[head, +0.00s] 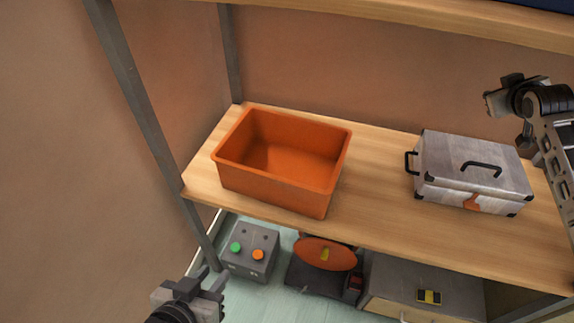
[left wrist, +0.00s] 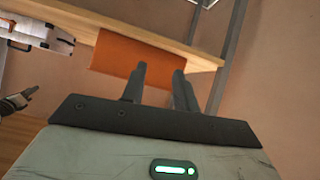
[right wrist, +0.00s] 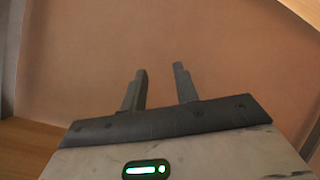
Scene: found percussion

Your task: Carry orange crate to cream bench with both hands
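The orange crate (head: 270,187) is an open, empty bin on the left part of a wooden shelf (head: 378,215). Part of it also shows in the left wrist view (left wrist: 118,55), beyond the fingers. My left gripper (head: 215,278) is below and in front of the shelf edge, apart from the crate, with its fingers spread and nothing between them. My right gripper (head: 490,103) is at the upper right, above the silver case and far from the crate. In the right wrist view its fingers (right wrist: 160,85) are apart and empty, facing the wall. No cream bench is in view.
A silver case (head: 470,172) with black handles stands right of the crate on the shelf. Metal posts (head: 140,100) frame the left end, and a higher shelf (head: 420,18) runs above. A grey box with buttons (head: 250,252) and an orange-topped item (head: 327,254) sit below.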

